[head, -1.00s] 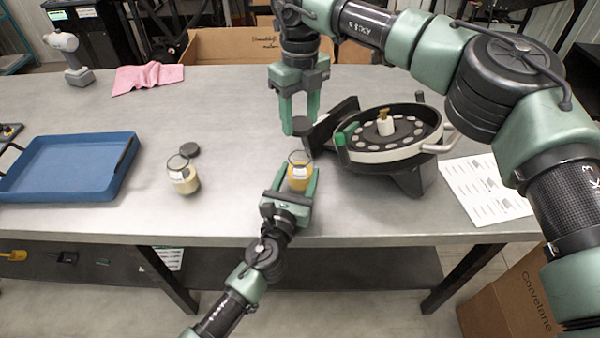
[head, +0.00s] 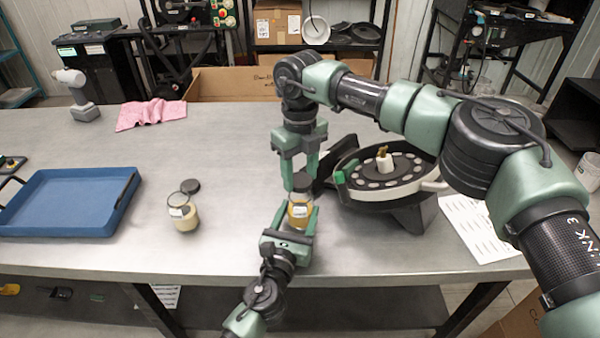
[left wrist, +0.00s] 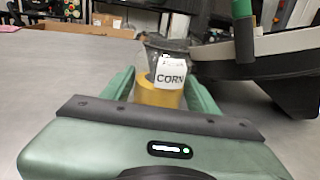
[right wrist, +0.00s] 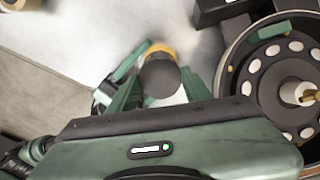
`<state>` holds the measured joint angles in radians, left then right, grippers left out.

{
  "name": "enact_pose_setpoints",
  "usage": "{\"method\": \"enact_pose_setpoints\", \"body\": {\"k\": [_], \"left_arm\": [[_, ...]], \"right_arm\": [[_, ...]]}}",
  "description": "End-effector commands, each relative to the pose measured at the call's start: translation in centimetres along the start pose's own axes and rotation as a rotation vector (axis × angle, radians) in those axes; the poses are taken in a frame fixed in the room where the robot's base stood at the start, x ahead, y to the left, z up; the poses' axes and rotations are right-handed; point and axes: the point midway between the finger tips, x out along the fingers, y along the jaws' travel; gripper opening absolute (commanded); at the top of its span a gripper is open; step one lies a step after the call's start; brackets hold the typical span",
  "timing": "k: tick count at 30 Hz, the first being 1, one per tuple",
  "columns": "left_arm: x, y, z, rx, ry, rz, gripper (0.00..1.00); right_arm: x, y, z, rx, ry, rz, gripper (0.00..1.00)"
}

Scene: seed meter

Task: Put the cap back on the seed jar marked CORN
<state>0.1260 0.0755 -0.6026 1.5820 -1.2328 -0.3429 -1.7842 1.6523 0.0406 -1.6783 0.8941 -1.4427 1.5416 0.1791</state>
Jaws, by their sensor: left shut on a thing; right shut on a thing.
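The CORN jar (head: 300,214) is clear, with yellow seed and a white label; the label reads CORN in the left wrist view (left wrist: 171,73). It stands upright on the table between the fingers of my left gripper (head: 298,222), which is shut on it. My right gripper (head: 301,182) points down, shut on a dark round cap (head: 302,184). The cap is right over the jar's mouth; I cannot tell whether it touches the rim. In the right wrist view the cap (right wrist: 160,77) covers most of the jar, with some yellow showing beyond it.
A second, open jar (head: 185,217) with pale seed stands to the left, a dark cap (head: 190,186) lying behind it. The seed meter (head: 385,180) is close on the right. A blue tray (head: 68,205) and pink cloth (head: 151,113) are at the left. Table between is clear.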

Motion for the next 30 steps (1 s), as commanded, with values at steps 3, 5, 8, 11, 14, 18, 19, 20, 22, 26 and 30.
{"method": "enact_pose_setpoints", "body": {"k": [3, 5, 8, 11, 14, 18, 19, 20, 22, 26, 30], "left_arm": [[0.0, 0.0, 0.0, 0.000, 0.000, 0.000, 0.00], [0.0, 0.0, 0.0, 0.000, 0.000, 0.000, 0.00], [0.0, 0.0, 0.0, 0.000, 0.000, 0.000, 0.00], [0.0, 0.0, 0.0, 0.000, 0.000, 0.000, 0.00], [0.0, 0.0, 0.0, 0.000, 0.000, 0.000, 0.00], [0.0, 0.0, 0.0, 0.000, 0.000, 0.000, 0.00], [0.0, 0.0, 0.0, 0.000, 0.000, 0.000, 0.00], [0.0, 0.0, 0.0, 0.000, 0.000, 0.000, 0.00], [0.0, 0.0, 0.0, 0.000, 0.000, 0.000, 0.00], [0.0, 0.0, 0.0, 0.000, 0.000, 0.000, 0.00], [0.0, 0.0, 0.0, -0.001, 0.000, 0.000, 0.00]], "right_arm": [[0.5, 0.0, 0.0, 0.000, 0.001, 0.000, 0.12], [0.9, 0.0, 0.0, 0.000, 0.001, 0.000, 0.12], [1.5, 0.0, 0.0, 0.000, 0.002, 0.001, 0.12], [1.8, 0.0, 0.0, 0.000, 0.002, 0.001, 0.12], [1.8, 0.0, 0.0, 0.000, 0.001, 0.000, 0.12], [1.8, 0.0, 0.0, 0.000, 0.001, 0.000, 0.12], [1.8, 0.0, 0.0, 0.000, 0.001, 0.000, 0.12], [1.8, 0.0, 0.0, 0.000, 0.001, 0.000, 0.12], [1.7, 0.0, 0.0, 0.000, 0.000, 0.000, 0.12], [1.8, 0.0, 0.0, 0.000, 0.000, 0.000, 0.12], [2.0, 0.0, 0.0, 0.000, 0.001, 0.000, 0.12]]}}
